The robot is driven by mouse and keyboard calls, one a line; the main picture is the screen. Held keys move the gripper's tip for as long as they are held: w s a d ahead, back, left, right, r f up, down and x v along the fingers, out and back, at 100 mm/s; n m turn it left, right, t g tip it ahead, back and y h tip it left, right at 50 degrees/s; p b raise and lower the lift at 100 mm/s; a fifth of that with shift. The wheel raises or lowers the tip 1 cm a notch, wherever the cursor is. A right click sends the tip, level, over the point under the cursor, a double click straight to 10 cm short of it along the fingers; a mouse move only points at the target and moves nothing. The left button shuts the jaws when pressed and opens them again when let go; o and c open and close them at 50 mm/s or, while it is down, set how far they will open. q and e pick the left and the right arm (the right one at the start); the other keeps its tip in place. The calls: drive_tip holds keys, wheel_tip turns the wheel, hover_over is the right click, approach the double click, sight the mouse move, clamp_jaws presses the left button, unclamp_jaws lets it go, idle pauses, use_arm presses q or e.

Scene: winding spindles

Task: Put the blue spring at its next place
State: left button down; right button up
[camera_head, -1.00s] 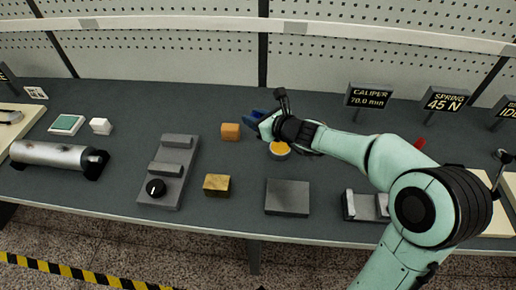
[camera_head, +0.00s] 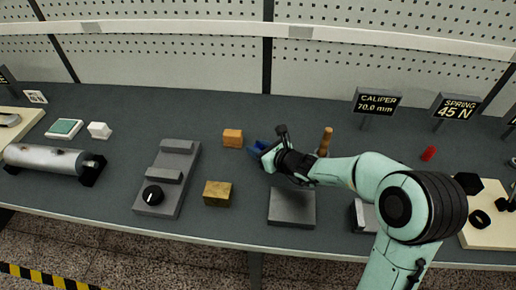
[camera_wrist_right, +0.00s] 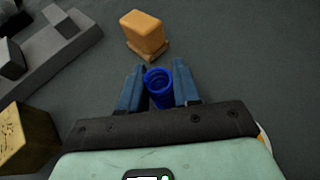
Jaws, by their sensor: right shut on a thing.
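The blue spring (camera_wrist_right: 160,88) is a dark blue coil seen end-on in the right wrist view, between the two blue fingers of my right gripper (camera_wrist_right: 157,70). My right gripper is shut on it. In the head view my right gripper (camera_head: 257,149) is over the middle of the bench, right of the orange block (camera_head: 232,138); the spring cannot be told apart from the blue fingers there. Whether the spring touches the bench is unclear. A sign reading SPRING 45 N (camera_head: 455,107) stands at the back right. My left gripper is out of view.
A brass block (camera_head: 217,193) and a dark grey block (camera_head: 292,207) stand nearer the front edge. A grey fixture with a black knob (camera_head: 168,178) is to the left. A wooden handle (camera_head: 325,141) rises behind my right forearm. Bare bench lies behind the orange block.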

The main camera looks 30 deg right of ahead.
drive_tip(key=shift+f, duration=0.15)
drive_tip(key=o, duration=1)
drive_tip(key=shift+o, duration=0.2)
